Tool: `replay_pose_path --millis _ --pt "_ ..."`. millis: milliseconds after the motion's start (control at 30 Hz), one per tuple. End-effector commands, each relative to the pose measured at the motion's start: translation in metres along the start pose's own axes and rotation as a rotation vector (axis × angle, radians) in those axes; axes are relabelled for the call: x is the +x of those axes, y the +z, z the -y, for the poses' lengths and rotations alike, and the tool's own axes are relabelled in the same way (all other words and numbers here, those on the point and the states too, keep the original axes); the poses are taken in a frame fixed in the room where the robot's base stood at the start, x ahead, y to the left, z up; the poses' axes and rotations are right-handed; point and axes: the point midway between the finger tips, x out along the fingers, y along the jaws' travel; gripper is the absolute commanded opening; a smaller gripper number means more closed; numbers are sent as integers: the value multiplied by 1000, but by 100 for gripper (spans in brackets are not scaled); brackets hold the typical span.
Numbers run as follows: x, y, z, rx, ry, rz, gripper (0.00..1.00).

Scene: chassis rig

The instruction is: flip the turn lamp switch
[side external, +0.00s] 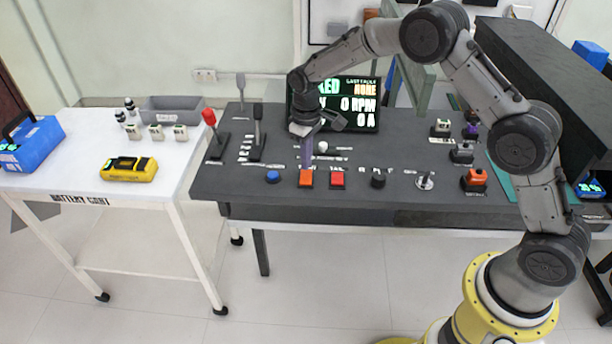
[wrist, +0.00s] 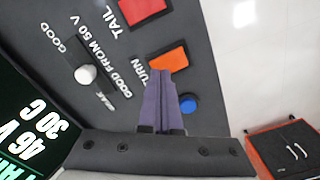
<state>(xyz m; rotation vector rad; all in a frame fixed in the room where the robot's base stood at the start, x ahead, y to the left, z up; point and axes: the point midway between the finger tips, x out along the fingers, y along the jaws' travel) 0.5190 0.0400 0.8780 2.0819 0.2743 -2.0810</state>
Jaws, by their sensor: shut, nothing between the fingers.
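The turn lamp switch is an orange square rocker (side external: 306,178) near the front edge of the dark console. It also shows in the wrist view (wrist: 167,61), beside the printed word TURN. My gripper (side external: 306,166) points down with its purple fingers pressed together and nothing between them. In the wrist view the fingertips (wrist: 160,76) overlap the near edge of the orange switch and hide a little of it. I cannot tell whether they touch it or hover just above.
A red TAIL switch (side external: 337,179) sits right of the orange one, and a blue button (side external: 273,176) sits to its left. A white knob (side external: 322,147) stands behind. Two levers, one with a red knob (side external: 209,117), rise at the console's left. A lit display (side external: 352,104) stands behind.

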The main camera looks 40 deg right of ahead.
Motion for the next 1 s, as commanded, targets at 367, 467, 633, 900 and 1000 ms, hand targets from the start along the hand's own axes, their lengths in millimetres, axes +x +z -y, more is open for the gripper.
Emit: replay_pose_path --millis 367,467,633,900,1000 --pt "6 0 0 0 0 0 0" --pt "7 0 0 0 0 0 0" --pt "9 0 0 0 0 0 0" --pt "13 0 0 0 0 1 0" --pt "14 0 0 0 0 1 0"
